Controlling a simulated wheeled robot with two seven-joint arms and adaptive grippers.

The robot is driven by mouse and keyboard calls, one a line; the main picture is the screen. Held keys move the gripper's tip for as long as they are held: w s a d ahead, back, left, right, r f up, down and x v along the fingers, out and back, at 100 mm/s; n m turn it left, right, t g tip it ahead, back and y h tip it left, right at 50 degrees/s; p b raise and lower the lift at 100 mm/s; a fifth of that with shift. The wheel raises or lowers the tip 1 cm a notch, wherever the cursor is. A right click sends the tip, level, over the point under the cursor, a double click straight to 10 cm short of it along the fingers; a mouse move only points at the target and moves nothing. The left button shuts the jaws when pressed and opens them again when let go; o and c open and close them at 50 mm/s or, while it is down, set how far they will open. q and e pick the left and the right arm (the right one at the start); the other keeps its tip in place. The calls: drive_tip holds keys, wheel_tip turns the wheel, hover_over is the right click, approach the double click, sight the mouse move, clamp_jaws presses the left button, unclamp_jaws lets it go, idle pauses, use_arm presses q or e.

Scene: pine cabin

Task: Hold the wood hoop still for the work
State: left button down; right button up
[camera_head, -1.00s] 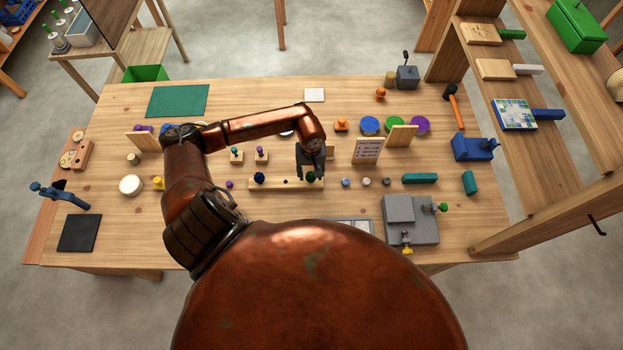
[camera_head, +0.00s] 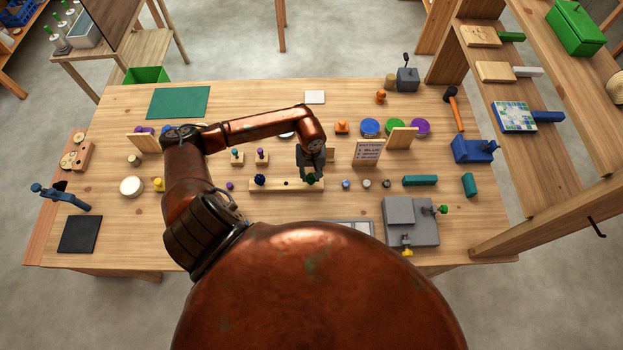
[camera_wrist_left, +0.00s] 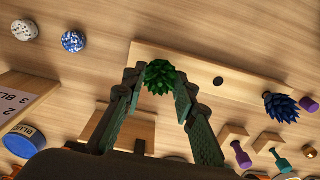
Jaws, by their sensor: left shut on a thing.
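My left gripper (camera_head: 311,176) is over the right end of a pale wooden bar (camera_head: 285,186) in the middle of the bench. In the left wrist view its fingers (camera_wrist_left: 156,86) are shut on a dark green spiky rosette (camera_wrist_left: 159,76), one on each side. The rosette is at the bar's end; I cannot tell whether it touches the bar. The bar (camera_wrist_left: 195,66) has a dark round hole, and a blue spiky rosette (camera_wrist_left: 280,107) sits at its other end. I cannot make out a wood hoop. My right gripper is not in view.
A grey block fixture (camera_head: 410,220) stands at the front right and a sign (camera_head: 368,151) behind the gripper. Small balls (camera_head: 346,184) and a teal block (camera_head: 420,180) lie right of the bar. Small pegs on blocks (camera_head: 237,157) stand behind it.

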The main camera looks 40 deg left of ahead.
use_arm(q)
drive_tip(key=shift+r+p, duration=0.95)
drive_tip(key=shift+r, duration=1.75)
